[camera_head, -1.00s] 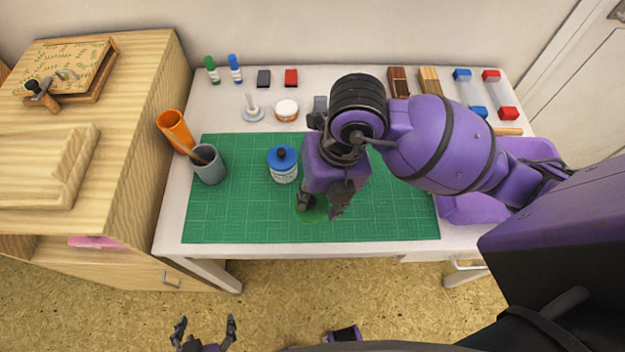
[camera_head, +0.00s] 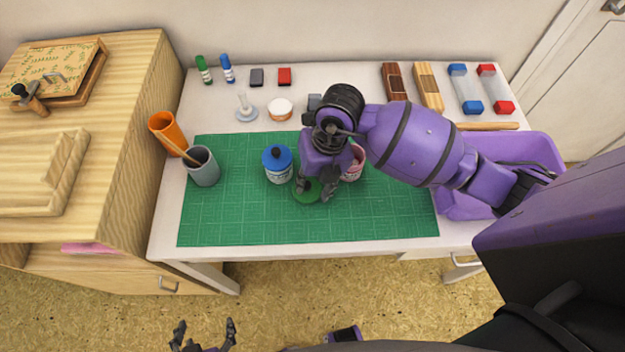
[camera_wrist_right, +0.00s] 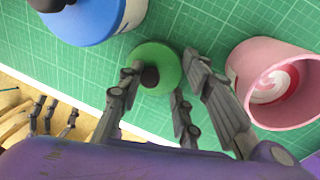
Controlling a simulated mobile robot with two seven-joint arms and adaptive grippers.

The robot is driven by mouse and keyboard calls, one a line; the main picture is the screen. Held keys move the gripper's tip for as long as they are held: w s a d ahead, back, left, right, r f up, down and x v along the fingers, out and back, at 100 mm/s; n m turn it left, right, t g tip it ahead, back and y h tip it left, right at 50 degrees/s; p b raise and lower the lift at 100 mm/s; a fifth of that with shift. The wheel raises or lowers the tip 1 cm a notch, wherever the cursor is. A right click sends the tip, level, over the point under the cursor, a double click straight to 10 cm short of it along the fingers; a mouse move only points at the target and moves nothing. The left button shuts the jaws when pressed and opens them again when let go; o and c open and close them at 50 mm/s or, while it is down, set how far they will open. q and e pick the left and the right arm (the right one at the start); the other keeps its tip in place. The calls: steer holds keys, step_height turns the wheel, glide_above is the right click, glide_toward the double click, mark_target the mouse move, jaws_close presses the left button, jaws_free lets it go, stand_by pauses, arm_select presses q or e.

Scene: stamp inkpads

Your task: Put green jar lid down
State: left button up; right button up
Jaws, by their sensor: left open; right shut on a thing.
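The green jar lid (camera_head: 306,195) has a dark round knob and is at the middle of the green cutting mat. In the right wrist view the lid (camera_wrist_right: 160,58) is between my right gripper's fingers (camera_wrist_right: 160,95). My right gripper (camera_head: 315,190) is shut on it in the head view. I cannot tell whether the lid touches the mat. An open pink jar (camera_wrist_right: 275,82) stands right of the lid; in the head view it (camera_head: 354,166) is partly hidden behind my gripper. My left gripper (camera_head: 203,336) is open and empty, low in front of the table.
A blue-lidded jar (camera_head: 278,165) stands on the mat just left of the lid. A grey cup (camera_head: 204,167) and an orange cup (camera_head: 167,130) are at the left. The front and right of the mat (camera_head: 390,220) are clear. A purple bin (camera_head: 545,150) is at the right.

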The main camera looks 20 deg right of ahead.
steer(key=shift+f, duration=0.45)
steer(key=o, duration=0.8)
steer(key=shift+r, duration=0.2)
steer(key=r, duration=0.4)
steer(key=d+r, duration=0.1)
steer(key=r, duration=0.3)
steer(key=d+r, duration=0.1)
steer(key=r, duration=0.3)
steer(key=shift+d+r+p, duration=0.15)
steer(key=shift+r+p, duration=0.05)
steer(key=shift+p, duration=0.2)
steer(key=shift+s, duration=0.1)
